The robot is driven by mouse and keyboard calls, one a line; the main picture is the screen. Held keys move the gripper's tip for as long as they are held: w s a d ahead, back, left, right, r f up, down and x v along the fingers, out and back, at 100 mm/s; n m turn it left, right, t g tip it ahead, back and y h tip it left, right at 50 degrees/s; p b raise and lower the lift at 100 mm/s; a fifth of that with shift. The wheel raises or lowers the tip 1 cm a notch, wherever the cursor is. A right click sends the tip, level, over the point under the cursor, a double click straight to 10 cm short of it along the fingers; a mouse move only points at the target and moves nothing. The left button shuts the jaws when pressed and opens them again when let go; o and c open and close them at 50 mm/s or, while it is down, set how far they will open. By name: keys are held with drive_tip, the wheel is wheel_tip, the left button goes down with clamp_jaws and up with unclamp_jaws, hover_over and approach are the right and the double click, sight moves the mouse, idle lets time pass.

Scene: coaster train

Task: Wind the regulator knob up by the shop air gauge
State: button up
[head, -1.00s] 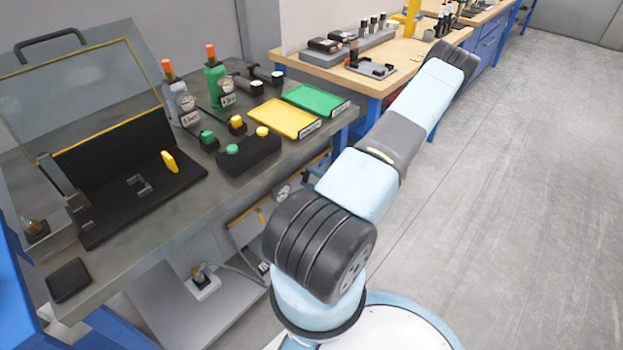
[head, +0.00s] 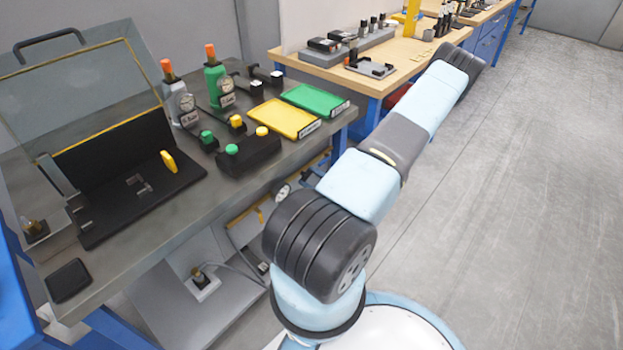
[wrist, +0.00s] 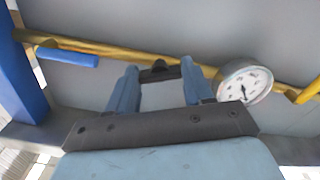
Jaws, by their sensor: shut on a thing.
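The black regulator knob (wrist: 159,66) shows in the wrist view on the yellow air pipe (wrist: 92,44). My gripper (wrist: 158,72) has its two blue fingers on either side of the knob and is shut on it. The shop air gauge (wrist: 245,83), round with a white dial and a dark needle pointing roughly downward, sits just right of the knob. Its figures are too small to read. In the head view a gauge (head: 283,193) shows below the bench edge, and my arm hides the knob and my gripper.
A blue lever (wrist: 68,57) lies along the pipe at the left of the wrist view, beside a blue post (wrist: 18,80). A grey bench (head: 160,215) with bottles, trays and a button box stands above. Open floor (head: 530,200) lies to the right.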

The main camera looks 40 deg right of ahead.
drive_tip(key=shift+f, duration=0.1)
idle(0.3)
drive_tip(key=o, duration=1)
drive_tip(key=shift+o, duration=0.2)
drive_tip(key=s+d, duration=0.1)
drive_tip(key=s, duration=1.2)
drive_tip(key=shift+s, duration=0.4)
